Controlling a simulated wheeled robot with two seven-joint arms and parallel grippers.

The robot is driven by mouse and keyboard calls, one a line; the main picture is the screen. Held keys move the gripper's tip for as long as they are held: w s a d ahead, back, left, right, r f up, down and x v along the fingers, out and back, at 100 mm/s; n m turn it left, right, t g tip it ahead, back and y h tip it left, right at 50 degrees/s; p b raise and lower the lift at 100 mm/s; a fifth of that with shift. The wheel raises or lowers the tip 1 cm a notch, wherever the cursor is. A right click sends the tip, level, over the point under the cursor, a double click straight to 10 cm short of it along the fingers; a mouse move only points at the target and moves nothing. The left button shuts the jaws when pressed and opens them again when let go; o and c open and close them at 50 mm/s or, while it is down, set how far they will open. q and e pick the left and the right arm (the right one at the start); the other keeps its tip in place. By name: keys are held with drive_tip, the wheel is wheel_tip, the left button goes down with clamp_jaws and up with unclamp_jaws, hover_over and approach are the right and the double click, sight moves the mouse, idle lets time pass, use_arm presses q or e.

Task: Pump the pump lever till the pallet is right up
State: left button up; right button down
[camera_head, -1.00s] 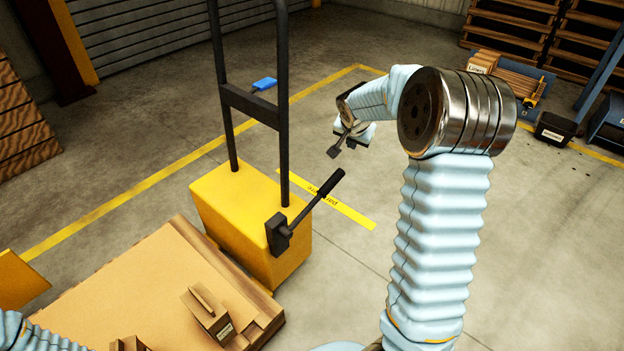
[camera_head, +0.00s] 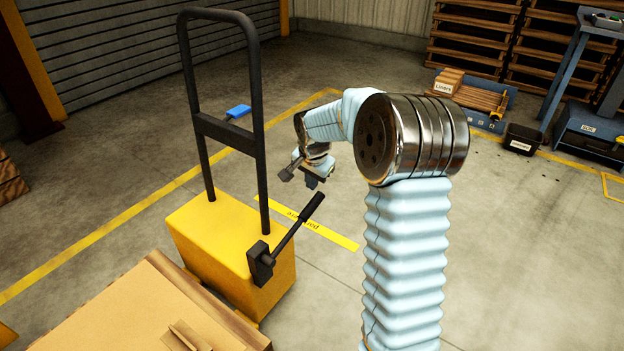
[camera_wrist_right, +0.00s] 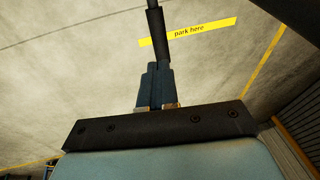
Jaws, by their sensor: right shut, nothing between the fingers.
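The pump lever (camera_head: 290,228) is a dark rod with a thick black grip, slanting up to the right from a dark bracket on the yellow pallet truck (camera_head: 215,235). The wooden pallet (camera_head: 225,318) lies at the truck's near side with a cardboard-brown load on it, partly cut off. My right gripper (camera_head: 298,176) is shut and empty, behind and left of the lever's tip in the head view. In the right wrist view its closed fingers (camera_wrist_right: 157,85) point toward the lever's grip (camera_wrist_right: 155,25); I cannot tell if they touch. My left gripper is out of view.
The truck's tall black handle frame (camera_head: 255,130) stands left of my right gripper. A blue object (camera_head: 238,111) lies on the floor behind it. Open concrete floor lies to the right. Shelving, a black bin (camera_head: 521,139) and a blue bench stand farther back.

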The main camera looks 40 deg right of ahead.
sight(312, 204)
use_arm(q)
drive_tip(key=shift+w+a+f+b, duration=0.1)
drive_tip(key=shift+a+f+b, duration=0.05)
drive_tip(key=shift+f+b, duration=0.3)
use_arm(e)
drive_tip(key=x, duration=0.9)
drive_tip(key=shift+d+f, duration=0.1)
drive_tip(key=shift+f, duration=0.3)
drive_tip(key=shift+f, duration=0.1)
